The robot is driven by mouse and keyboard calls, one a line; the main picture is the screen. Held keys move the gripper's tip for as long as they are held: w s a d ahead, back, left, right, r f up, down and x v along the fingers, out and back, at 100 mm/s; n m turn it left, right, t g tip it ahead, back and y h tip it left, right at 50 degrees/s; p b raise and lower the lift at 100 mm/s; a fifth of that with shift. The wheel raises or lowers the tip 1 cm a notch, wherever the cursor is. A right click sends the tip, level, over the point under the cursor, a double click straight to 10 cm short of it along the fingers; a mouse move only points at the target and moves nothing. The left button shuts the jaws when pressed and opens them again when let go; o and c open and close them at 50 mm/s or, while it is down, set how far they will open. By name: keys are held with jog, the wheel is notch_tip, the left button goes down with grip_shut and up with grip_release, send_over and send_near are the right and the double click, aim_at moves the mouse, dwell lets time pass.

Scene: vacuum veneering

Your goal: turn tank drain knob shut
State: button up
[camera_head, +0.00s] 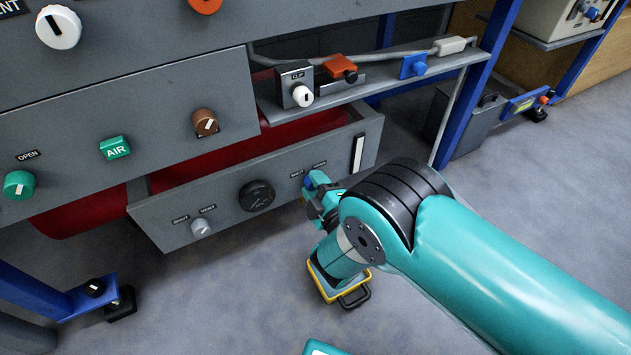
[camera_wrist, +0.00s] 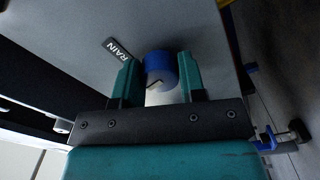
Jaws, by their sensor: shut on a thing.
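The blue drain knob (camera_wrist: 159,66) sits on a grey panel in the wrist view, beside a dark label whose visible letters read "RAIN" (camera_wrist: 118,49). My gripper (camera_wrist: 160,75) has one teal finger on each side of the knob and is shut on it. A small dark mark shows on the knob's near edge, but I cannot tell its exact pointing. In the head view my gripper (camera_head: 317,190) is at the right part of the lower grey panel (camera_head: 222,210), and it mostly hides the knob. A small "SHUT" label (camera_head: 297,173) shows just left of it.
The panel also has a dark round gauge (camera_head: 257,196) and a grey vent knob (camera_head: 201,227). A red tank (camera_head: 90,208) lies behind it. Above are a shelf with a clip box (camera_head: 296,85) and a blue valve (camera_head: 413,67). A blue post (camera_head: 466,105) stands at right.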

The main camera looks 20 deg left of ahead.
jog(key=n, duration=0.6)
jog(key=shift+s+n, duration=0.1)
jog(key=shift+n, duration=0.3)
dwell(0.3)
jog(key=o, duration=0.9)
jog(key=shift+d+p, duration=0.1)
jog(key=shift+p, duration=0.2)
jog(key=shift+p+v, duration=8.65)
jog(key=shift+p, duration=2.9)
